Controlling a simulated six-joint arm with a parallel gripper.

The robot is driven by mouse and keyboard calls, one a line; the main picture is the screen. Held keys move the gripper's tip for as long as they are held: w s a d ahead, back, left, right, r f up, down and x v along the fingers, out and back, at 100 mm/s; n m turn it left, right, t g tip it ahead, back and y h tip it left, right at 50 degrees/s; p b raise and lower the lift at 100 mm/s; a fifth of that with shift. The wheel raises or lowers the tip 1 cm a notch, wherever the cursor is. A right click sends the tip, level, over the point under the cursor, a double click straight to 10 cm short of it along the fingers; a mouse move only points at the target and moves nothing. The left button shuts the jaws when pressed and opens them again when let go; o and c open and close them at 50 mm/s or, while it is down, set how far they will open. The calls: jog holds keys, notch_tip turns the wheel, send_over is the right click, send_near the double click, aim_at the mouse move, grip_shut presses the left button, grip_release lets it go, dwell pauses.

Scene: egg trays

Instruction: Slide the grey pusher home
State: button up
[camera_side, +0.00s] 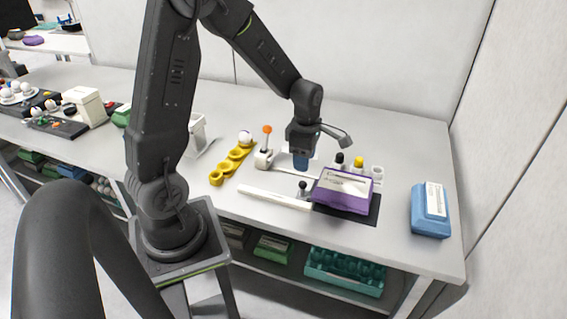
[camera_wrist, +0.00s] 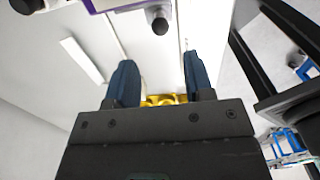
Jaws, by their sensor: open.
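A small upright post with a dark grey knob, which looks like the grey pusher (camera_side: 302,187), stands at the right end of a long white rail (camera_side: 268,197), close to the left side of a purple box (camera_side: 344,193). In the wrist view the grey knob (camera_wrist: 157,20) is at the top, beyond my fingertips and beside the box's purple edge (camera_wrist: 99,4). My gripper (camera_side: 300,162) hangs above the table behind the knob, apart from it. Its two blue fingers (camera_wrist: 162,76) are spread with nothing held between them.
A yellow cup holder (camera_side: 232,163) with a white ball and an orange-knobbed lever (camera_side: 267,130) stand to the left. Black, yellow and white-topped pieces (camera_side: 358,163) stand behind the purple box. A blue box (camera_side: 430,210) lies at the right. The table's front right is clear.

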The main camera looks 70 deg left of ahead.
aim_at(303, 182)
jog(key=shift+f, duration=4.4)
jog(key=shift+f, duration=0.4)
jog(key=shift+c, duration=0.3)
jog(key=c, duration=0.7)
jog(key=shift+s+a, duration=5.55)
jog(key=shift+a, duration=0.15)
jog(key=o, duration=0.8)
jog(key=shift+d, duration=0.1)
jog(key=shift+c, duration=0.2)
jog(key=shift+r, duration=0.1)
jog(key=shift+r, duration=2.95)
